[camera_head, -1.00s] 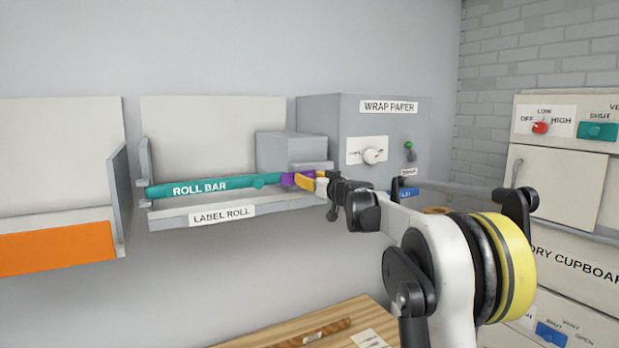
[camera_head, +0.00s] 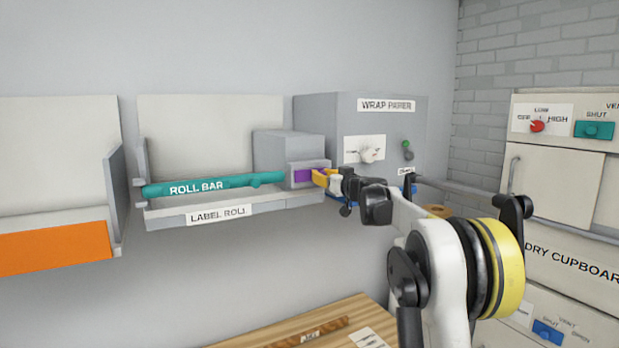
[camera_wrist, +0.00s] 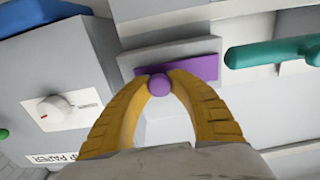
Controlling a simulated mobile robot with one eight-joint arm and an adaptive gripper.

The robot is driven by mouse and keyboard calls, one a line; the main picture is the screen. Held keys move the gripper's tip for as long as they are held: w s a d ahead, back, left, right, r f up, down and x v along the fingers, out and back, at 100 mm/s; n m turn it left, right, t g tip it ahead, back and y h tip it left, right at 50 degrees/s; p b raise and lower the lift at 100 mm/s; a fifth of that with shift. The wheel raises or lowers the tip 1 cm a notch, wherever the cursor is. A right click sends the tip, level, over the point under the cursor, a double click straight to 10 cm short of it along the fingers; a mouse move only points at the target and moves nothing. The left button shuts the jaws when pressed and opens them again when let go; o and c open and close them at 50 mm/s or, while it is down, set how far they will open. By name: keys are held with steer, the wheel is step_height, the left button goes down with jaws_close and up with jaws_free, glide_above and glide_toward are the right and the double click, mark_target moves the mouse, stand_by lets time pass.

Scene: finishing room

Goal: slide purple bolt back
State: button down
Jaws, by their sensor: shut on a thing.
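The purple bolt (camera_head: 304,176) sits in a grey housing at the right end of the label roll shelf. In the wrist view its flat purple bar (camera_wrist: 203,69) lies against the housing, with a round purple knob (camera_wrist: 159,85) in front. My gripper (camera_head: 320,178) has yellow fingers, and they are shut on the knob from both sides, as the wrist view shows (camera_wrist: 160,80). The teal roll bar (camera_head: 215,184) lies along the shelf to the left of the bolt. In the head view a gap shows between the bolt and the bar's end.
The grey wrap paper box (camera_head: 362,128), with a dial and a green-topped lever, stands right of the bolt, close behind my gripper. The label roll shelf (camera_head: 165,222) has a raised front lip. An orange-fronted shelf (camera_head: 55,248) is at left. A wooden table (camera_head: 300,325) is below.

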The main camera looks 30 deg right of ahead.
steer(key=shift+d, duration=0.35)
steer(key=shift+a, duration=0.2)
steer(key=c, duration=1.6)
jaws_free()
steer(key=shift+d, duration=0.1)
steer(key=o, duration=0.4)
steer(key=shift+s+d, duration=0.2)
steer(key=shift+d, duration=0.05)
steer(key=shift+a, duration=0.2)
steer(key=s, duration=1.2)
steer(key=shift+d, duration=0.25)
